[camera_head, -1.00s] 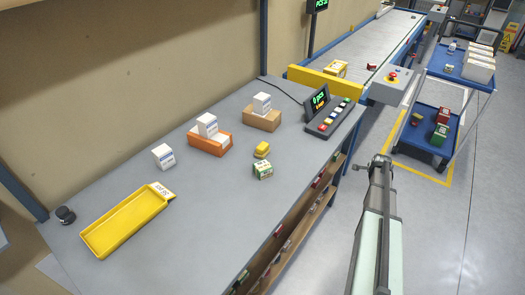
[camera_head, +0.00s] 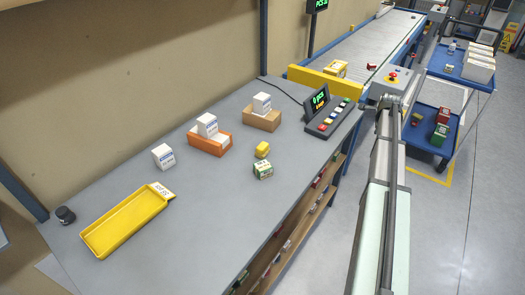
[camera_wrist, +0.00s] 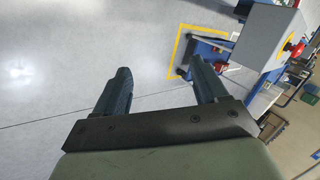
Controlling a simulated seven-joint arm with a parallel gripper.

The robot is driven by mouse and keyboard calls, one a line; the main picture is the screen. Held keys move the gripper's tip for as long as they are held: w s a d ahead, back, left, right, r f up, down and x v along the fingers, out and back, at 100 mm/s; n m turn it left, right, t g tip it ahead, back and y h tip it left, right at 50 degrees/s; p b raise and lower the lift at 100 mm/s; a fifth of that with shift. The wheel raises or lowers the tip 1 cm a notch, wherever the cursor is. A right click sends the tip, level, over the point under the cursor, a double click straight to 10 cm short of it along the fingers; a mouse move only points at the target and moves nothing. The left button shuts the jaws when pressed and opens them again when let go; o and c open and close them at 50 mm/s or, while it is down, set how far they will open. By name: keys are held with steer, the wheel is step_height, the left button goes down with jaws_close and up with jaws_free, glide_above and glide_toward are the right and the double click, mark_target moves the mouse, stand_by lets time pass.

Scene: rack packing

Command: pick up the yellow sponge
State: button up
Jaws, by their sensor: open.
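The yellow sponge (camera_head: 262,149) lies on the grey workbench (camera_head: 215,215), just behind a small green-and-white box (camera_head: 263,170). My gripper shows in the wrist view (camera_wrist: 159,70), with its two dark fingers spread apart and nothing between them. It points at open floor and a blue cart, off the bench. In the head view my arm stands right of the bench, and the fingers cannot be made out there. The sponge is not visible in the wrist view.
A yellow tray (camera_head: 125,222) lies at the left. A button panel (camera_head: 333,115) sits at the far right end. The bench front is clear.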

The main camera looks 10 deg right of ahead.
steer(key=a+r+n, duration=0.1)
steer(key=a, duration=0.4)
steer(key=w+a+r+n+y, duration=0.1)
steer(key=a, duration=0.4)
steer(key=w+a+r+n+g, duration=0.1)
steer(key=a, duration=0.4)
steer(key=shift+w+a+n+y, duration=0.1)
steer(key=shift+w+n+y, duration=0.05)
steer(key=shift+n+y, duration=0.2)
steer(key=a+r+n+g+y, duration=0.1)
steer(key=a+r+n, duration=0.2)
steer(key=a, duration=1)
step_height(320, 180, up, 5)
steer(key=n+g, duration=0.4)
steer(key=n, duration=0.3)
glide_above(262, 146)
steer(key=shift+y, duration=0.45)
steer(key=f, duration=0.7)
steer(key=shift+a+f, duration=0.25)
steer(key=shift+f, duration=0.05)
steer(key=shift+d+f, duration=0.15)
steer(key=shift+f, duration=1.25)
steer(key=shift+d+f, duration=0.1)
steer(key=shift+f, duration=1.25)
steer(key=c, duration=1.1)
steer(key=shift+c, duration=0.2)
